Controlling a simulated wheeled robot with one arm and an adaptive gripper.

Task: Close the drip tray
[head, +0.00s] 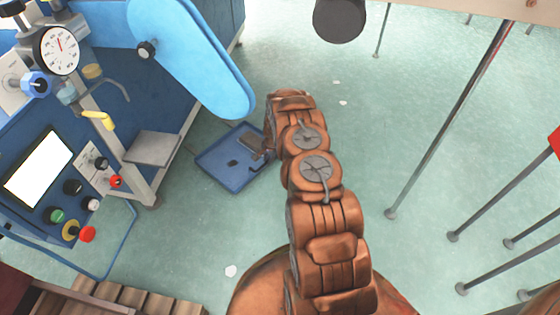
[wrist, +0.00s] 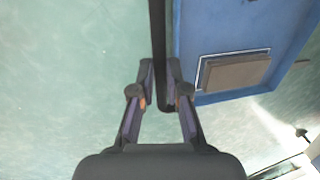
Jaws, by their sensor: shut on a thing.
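The drip tray (head: 220,178) is a shallow blue tray, low beside the blue machine and standing out from it over the floor. My gripper (head: 262,145) is at the tray's right side, partly hidden by my arm. In the wrist view the tray (wrist: 225,35) fills the upper right, with a grey-brown rectangular patch on it. A dark bar (wrist: 158,40) runs along the tray's near edge. My gripper (wrist: 160,78) has its fingers on both sides of this bar and is shut on it.
The blue machine (head: 175,95) stands at the left with a gauge (head: 60,48) and a control panel (head: 75,190). A grey leg (head: 150,180) stands left of the tray. Thin metal poles (head: 440,135) rise at the right. The green floor between is largely clear.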

